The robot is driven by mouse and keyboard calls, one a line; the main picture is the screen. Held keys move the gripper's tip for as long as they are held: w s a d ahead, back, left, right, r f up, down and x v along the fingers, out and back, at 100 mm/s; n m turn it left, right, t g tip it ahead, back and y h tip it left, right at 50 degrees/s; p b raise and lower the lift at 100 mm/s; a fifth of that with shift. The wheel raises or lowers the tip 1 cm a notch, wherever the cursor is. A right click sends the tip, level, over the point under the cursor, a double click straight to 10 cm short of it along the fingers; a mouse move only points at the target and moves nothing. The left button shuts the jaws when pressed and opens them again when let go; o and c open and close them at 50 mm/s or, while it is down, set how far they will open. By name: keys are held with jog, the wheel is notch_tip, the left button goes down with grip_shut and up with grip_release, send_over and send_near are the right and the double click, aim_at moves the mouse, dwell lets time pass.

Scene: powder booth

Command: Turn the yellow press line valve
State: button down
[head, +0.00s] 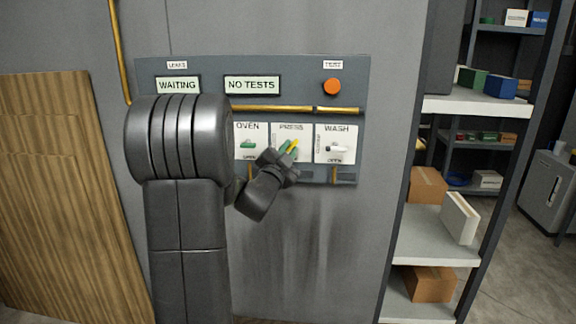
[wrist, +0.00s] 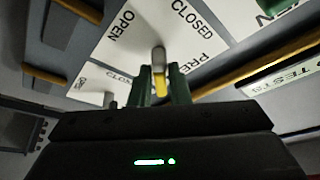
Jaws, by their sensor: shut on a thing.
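The yellow press line valve handle (head: 293,146) is on the white PRESS plate (head: 281,137), the middle one of three. In the wrist view, the handle (wrist: 160,82) hangs from a grey hub on the plate marked OPEN and CLOSED. My gripper (head: 286,150) reaches it from the front, and its green fingers (wrist: 158,92) stand on both sides of the handle, shut on it. In the head view the handle is tilted up to the right. My gripper hides the lower part of the plate.
The OVEN plate (head: 247,128) with a green handle is close on the left, partly behind my arm. The WASH plate (head: 336,129) with a white handle is close on the right. An orange button (head: 332,86) and a yellow pipe (head: 272,108) are above. Shelves (head: 432,247) stand right.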

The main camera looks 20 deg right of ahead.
jog(key=n+t+b, duration=0.1)
jog(key=n+b, duration=0.1)
jog(key=n, duration=0.1)
jog(key=f+n+t+y+b, duration=0.1)
jog(key=n+b, duration=0.2)
jog(key=shift+s+d+t+b, duration=0.1)
jog(key=shift+t+b, duration=0.2)
jog(key=shift+b, duration=0.05)
jog(key=n+t+y+b, duration=0.1)
jog(key=n+b, duration=0.1)
jog(key=n, duration=0.1)
jog(key=n+t+y+b, duration=0.1)
jog(key=n+b, duration=0.1)
jog(key=n, duration=0.1)
jog(key=shift+d+r+y, duration=0.1)
jog(key=shift+r+y, duration=0.1)
jog(key=shift+y, duration=0.2)
jog(key=shift+r+n, duration=0.1)
jog(key=shift+n, duration=0.2)
jog(key=c, duration=1.5)
grip_release()
jog(key=v, duration=1.3)
jog(key=shift+s, duration=0.3)
